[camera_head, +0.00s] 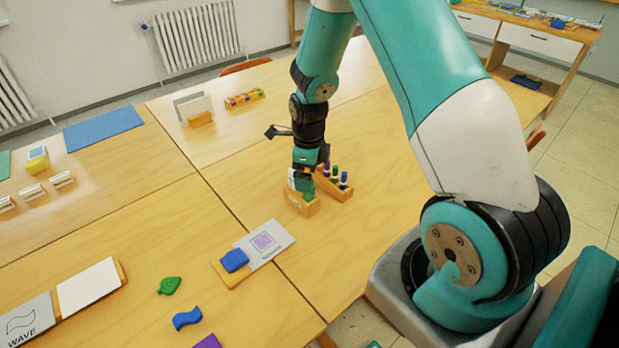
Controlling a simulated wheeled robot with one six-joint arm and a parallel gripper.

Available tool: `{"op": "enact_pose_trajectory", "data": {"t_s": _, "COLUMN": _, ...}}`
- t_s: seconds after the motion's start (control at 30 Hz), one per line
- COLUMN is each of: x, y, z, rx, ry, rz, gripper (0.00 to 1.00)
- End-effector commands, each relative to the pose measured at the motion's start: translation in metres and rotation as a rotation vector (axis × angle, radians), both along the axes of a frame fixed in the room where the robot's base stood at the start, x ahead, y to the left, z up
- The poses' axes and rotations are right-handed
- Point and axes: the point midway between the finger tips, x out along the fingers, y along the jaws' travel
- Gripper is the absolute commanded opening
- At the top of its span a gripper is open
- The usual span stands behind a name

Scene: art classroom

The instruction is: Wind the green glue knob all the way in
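My gripper (300,183) points down over a small wooden block (312,208) near the middle of the table. A bit of green (310,195) shows right at the fingertips, just above the block; it looks like the green glue knob, mostly hidden by the gripper. The view is too small to tell whether the fingers are closed on it or only around it. How far the knob is wound in cannot be seen.
Just right of the gripper stands a wooden rack (337,192) with several coloured pegs. A grey card (262,242) and a blue piece (234,260) on a wooden base lie in front. A green leaf (169,286) and a blue wave (187,318) lie nearer. Table right of the rack is clear.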

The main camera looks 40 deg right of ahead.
Motion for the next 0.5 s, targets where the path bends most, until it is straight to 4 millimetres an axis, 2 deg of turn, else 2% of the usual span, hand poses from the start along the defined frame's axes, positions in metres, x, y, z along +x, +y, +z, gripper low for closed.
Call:
{"op": "enact_pose_trajectory", "data": {"t_s": 0.17, "x": 0.0, "y": 0.0, "z": 0.0001, "rx": 0.0, "ry": 0.0, "rz": -0.147, "gripper": 0.96}}
{"op": "enact_pose_trajectory", "data": {"t_s": 0.5, "x": 0.0, "y": 0.0, "z": -0.0008, "rx": 0.0, "ry": 0.0, "rz": -0.152, "gripper": 0.96}}
